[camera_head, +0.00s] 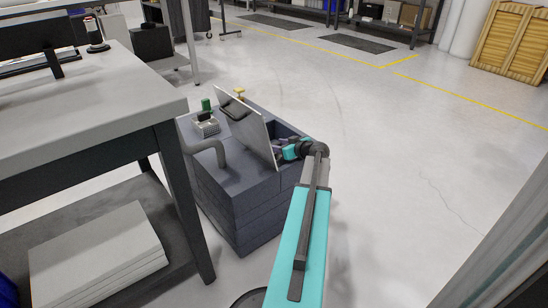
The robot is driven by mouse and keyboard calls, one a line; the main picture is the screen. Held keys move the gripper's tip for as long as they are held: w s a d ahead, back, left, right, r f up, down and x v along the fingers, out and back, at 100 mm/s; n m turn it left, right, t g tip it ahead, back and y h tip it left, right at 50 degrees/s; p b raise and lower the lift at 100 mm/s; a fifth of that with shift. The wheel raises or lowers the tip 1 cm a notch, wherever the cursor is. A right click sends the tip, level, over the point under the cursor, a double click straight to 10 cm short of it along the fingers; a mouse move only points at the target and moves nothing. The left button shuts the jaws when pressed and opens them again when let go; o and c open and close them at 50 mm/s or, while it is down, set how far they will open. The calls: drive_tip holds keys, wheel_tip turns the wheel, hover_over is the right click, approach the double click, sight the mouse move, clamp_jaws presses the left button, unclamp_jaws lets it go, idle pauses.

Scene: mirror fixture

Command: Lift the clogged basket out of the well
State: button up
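A dark grey block-shaped unit (235,200) stands on the floor beside the bench. A pale panel (243,124) with a dark handle (235,110) stands tilted up on its top. To the right of the panel is a recess with dark walls (287,131), which looks like the well. My teal arm reaches in from the lower right, and its wrist end (290,152) is at this recess. My gripper's fingers are hidden or too small to make out. I cannot see the clogged basket in the well. A small light grey basket-like item (206,128) sits on the unit's left top.
A grey pipe (212,147) bends over the unit's left side. A green item (206,104) and a yellow knob-like item (239,93) are behind. A workbench (90,100) stands close at left, with stacked pale sheets (95,255) below. The floor at right is clear.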

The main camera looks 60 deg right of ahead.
drive_tip(key=c, duration=0.8)
wheel_tip(320, 180, up, 10)
drive_tip(key=p, duration=0.4)
idle(0.4)
